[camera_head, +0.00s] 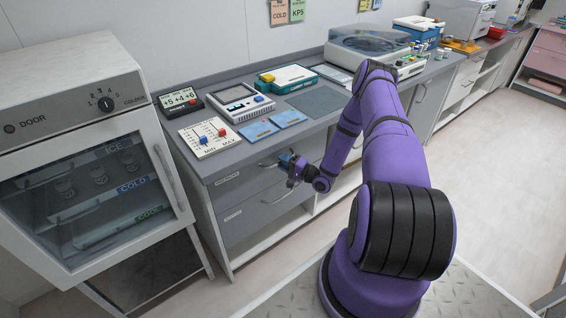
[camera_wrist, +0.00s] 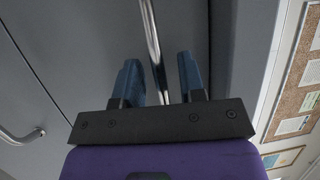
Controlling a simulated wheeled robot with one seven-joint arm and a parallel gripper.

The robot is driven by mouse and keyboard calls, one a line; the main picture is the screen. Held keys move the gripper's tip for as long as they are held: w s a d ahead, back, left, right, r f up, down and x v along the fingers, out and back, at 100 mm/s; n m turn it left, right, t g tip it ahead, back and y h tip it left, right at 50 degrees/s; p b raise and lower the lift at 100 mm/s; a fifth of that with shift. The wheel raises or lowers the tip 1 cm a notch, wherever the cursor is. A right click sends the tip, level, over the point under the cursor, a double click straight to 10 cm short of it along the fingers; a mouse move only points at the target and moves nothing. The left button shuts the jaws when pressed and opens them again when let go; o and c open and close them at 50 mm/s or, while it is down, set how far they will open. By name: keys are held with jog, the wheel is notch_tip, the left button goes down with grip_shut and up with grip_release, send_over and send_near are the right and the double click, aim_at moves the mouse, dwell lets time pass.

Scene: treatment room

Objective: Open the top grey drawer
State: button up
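The top grey drawer (camera_head: 236,180) is in the counter's left unit, just below the worktop. It looks shut, its front flush with the unit. Its silver bar handle (camera_head: 268,163) runs toward my gripper (camera_head: 288,168), which is at the handle's right end. In the wrist view a silver bar handle (camera_wrist: 151,35) runs between the two blue fingers of my gripper (camera_wrist: 160,78). The fingers are open, one on each side of the bar, with visible gaps. Whether the bar lies fully between the fingertips in depth, I cannot tell.
A lower grey drawer (camera_head: 240,218) is beneath; another handle (camera_wrist: 22,137) shows at left in the wrist view. A glass-doored cooler (camera_head: 95,190) stands left of the unit. Devices and blue cards (camera_head: 258,130) lie on the worktop. The floor (camera_head: 500,180) at right is clear.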

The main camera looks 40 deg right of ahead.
jog(key=shift+w, duration=0.1)
grip_shut()
